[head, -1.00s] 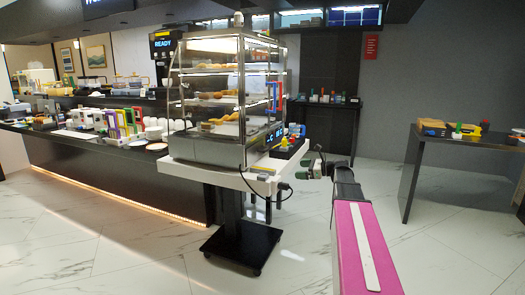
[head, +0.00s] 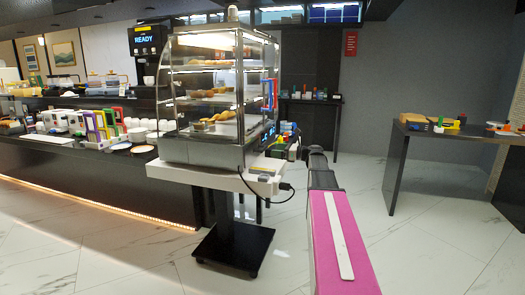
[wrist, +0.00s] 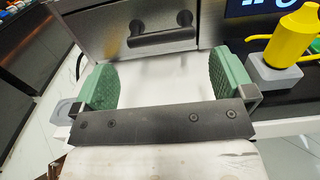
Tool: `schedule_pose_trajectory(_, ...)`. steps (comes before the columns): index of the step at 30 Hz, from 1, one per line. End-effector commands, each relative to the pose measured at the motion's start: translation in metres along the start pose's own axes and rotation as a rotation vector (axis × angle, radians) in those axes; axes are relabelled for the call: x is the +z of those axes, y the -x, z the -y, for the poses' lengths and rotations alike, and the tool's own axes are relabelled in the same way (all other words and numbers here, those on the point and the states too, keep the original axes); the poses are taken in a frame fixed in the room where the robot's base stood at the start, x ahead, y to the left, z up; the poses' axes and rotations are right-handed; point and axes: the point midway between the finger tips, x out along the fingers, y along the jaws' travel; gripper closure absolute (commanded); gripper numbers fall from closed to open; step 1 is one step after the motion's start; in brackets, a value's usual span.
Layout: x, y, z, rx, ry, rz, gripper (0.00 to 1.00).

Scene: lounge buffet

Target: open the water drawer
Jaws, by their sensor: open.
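A grey metal drawer front (wrist: 125,18) with a dark bar handle (wrist: 160,37) is at the top of the wrist view, and it looks shut. I see no label naming it as the water drawer. It seems to be in the base of the glass display case (head: 215,95), on the side turned from the head camera. My gripper (wrist: 165,83) is open and empty, with its green pads wide apart. The handle is ahead of the pads, between their lines and apart from them. In the head view my gripper (head: 292,149) is small, beside the case's right side.
The case stands on a white-topped cart (head: 225,179) with a dark base (head: 234,247). A yellow bottle (wrist: 299,33) on a grey block is close to the right pad. A cable hangs by the cart. A dark side table (head: 460,133) stands right; floor between is clear.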

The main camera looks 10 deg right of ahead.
Motion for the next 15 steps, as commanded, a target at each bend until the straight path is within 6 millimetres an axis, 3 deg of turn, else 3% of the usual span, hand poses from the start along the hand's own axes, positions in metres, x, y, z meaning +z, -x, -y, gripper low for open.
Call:
schedule_pose_trajectory(6, 0.0, -0.041, 0.0, 0.002, 0.001, 0.0, 0.0)
schedule_pose_trajectory(15, 0.0, -0.07, 0.0, 0.0, 0.001, -0.001, 0.0)
